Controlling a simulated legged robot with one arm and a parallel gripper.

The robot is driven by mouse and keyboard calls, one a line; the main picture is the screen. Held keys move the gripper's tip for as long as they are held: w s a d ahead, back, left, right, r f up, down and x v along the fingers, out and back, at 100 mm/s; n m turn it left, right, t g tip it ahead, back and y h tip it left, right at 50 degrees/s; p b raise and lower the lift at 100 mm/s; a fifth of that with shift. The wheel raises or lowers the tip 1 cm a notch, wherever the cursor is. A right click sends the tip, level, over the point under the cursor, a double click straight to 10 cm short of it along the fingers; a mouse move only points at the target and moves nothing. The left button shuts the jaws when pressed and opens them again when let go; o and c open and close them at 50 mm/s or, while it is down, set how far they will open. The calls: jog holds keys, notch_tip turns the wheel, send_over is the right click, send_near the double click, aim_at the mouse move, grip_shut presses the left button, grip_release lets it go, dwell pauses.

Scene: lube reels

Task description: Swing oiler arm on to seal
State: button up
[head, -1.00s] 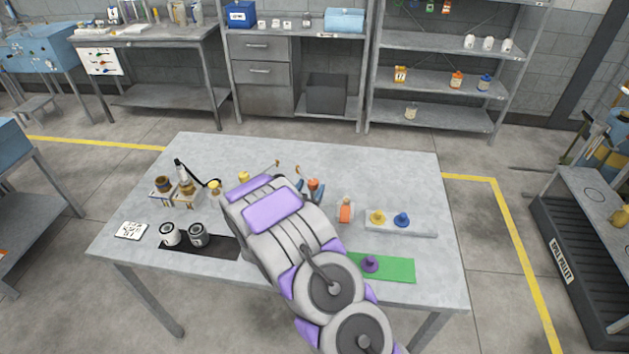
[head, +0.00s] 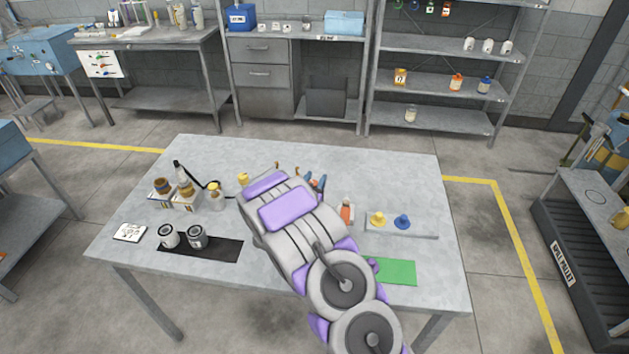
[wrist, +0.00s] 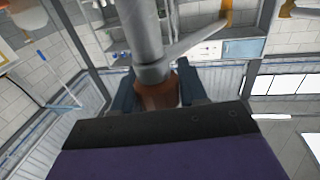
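My gripper (head: 316,182) is at the back middle of the table, with its dark blue fingers on either side of something orange. In the wrist view, the dark fingers (wrist: 160,93) flank a reddish-brown part (wrist: 157,95) closely; I cannot tell whether they press on it. A grey post (wrist: 144,30) rises there, and a grey side arm (wrist: 195,40) runs from it up to the right towards an orange-yellow piece (wrist: 226,14). I cannot tell for sure that this is the oiler arm. Small orange tips (head: 297,170) show behind my arm. I cannot make out the seal.
Brown reels on white stands (head: 186,190), a yellow-capped jar (head: 215,196) and two cans (head: 196,238) on a black mat stand at left. An orange bottle (head: 347,212), yellow and blue pieces (head: 402,222) and a green mat (head: 400,272) are at right.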

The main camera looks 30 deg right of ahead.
grip_shut()
jog(key=shift+n+t+y, duration=0.3)
jog(key=shift+n+y, duration=0.1)
jog(key=n+t+y, duration=0.1)
jog(key=y, duration=0.1)
jog(key=n+t+y+p, duration=0.1)
jog(key=n+t+y, duration=0.1)
jog(key=y, duration=0.1)
jog(key=shift+w+a+r+n, duration=0.1)
jog(key=shift+n, duration=0.2)
jog(key=n+y, duration=0.1)
jog(key=n+t+y, duration=0.1)
jog(key=y, duration=0.1)
jog(key=n+y+p, duration=0.1)
jog(key=y, duration=0.1)
jog(key=shift+w+a, duration=0.1)
jog(key=shift+a, duration=0.15)
jog(key=n+y, duration=0.2)
jog(key=y, duration=0.1)
jog(key=n+y, duration=0.1)
jog(key=y, duration=0.1)
jog(key=shift+a, duration=0.3)
jog(key=shift+a+n+g+y+b, duration=0.15)
jog(key=shift+n+g+y+b, duration=0.15)
jog(key=shift+n+y, duration=0.55)
jog(key=shift+a+n+g+y+b, duration=0.15)
jog(key=shift+n+g+y+b, duration=0.1)
jog(key=shift+n+y, duration=0.6)
jog(key=shift+y, duration=0.4)
